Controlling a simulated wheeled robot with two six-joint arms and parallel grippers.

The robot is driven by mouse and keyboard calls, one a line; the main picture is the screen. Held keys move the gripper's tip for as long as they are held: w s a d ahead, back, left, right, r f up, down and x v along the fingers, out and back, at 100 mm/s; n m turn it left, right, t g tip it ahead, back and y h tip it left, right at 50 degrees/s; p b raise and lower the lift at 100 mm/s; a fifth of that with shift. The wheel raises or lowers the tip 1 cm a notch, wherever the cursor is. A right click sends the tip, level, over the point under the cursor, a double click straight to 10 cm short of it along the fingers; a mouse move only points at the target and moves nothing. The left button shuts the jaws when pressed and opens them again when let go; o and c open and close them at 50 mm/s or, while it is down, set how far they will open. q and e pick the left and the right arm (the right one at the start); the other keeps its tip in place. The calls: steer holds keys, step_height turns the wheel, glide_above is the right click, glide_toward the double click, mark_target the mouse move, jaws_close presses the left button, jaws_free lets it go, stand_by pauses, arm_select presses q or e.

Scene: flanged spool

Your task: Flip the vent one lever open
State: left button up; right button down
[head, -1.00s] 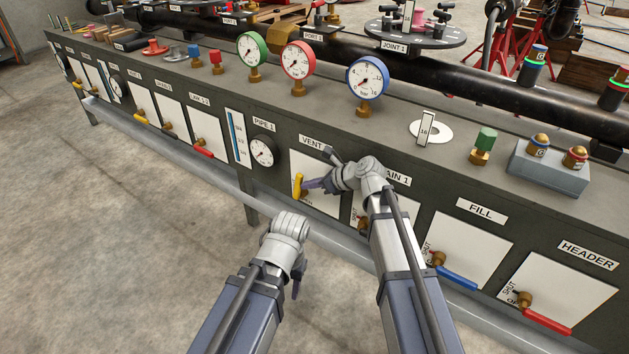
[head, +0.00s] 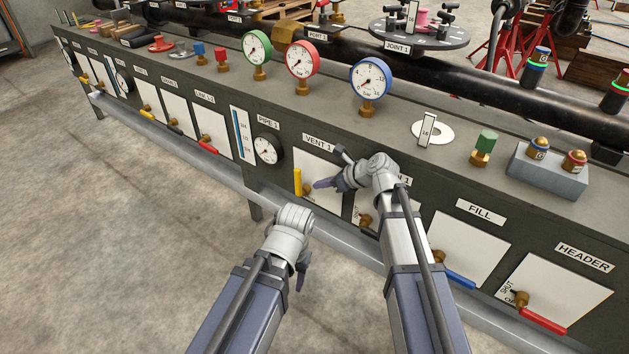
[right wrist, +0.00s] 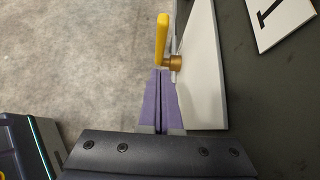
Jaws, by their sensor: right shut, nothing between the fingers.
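The yellow vent one lever (head: 298,182) stands nearly upright in the head view, on a brass stem (head: 308,190) in front of the white plate under the VENT 1 label (head: 318,139). My right gripper (head: 317,185) is just right of the lever, shut and empty, its purple fingers pointing left. In the right wrist view the closed fingertips (right wrist: 160,73) lie just below the yellow lever (right wrist: 161,38) and its brass stem (right wrist: 173,62); I cannot tell whether they touch. My left gripper (head: 301,272) hangs low in front of the bench, away from the lever; its jaw opening is unclear.
The drain panel's brass valve (head: 365,221) is just right of the vent plate, partly behind my right arm. The PIPE 1 gauge (head: 267,149) is to the left. A blue lever (head: 455,279) and red lever (head: 543,321) stick out farther right. The floor in front is clear.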

steer(key=a+r+p+v, duration=0.1)
steer(key=p+v, duration=1.1)
steer(key=v, duration=0.7)
steer(key=shift+w+r, duration=0.25)
steer(key=shift+w, duration=0.1)
steer(key=s+a+f+n+g+h, duration=0.4)
steer(key=s+n, duration=0.5)
steer(key=n, duration=0.5)
steer(key=s+a+f+n+g+h, duration=0.25)
steer(key=s+f+n+h, duration=0.2)
steer(key=s+n, duration=0.7)
step_height(320, 180, up, 30)
steer(key=w+n+p, duration=0.2)
steer(key=n+p, duration=0.1)
steer(key=p, duration=2.6)
steer(key=shift+a+h, duration=0.25)
steer(key=shift+h, duration=0.1)
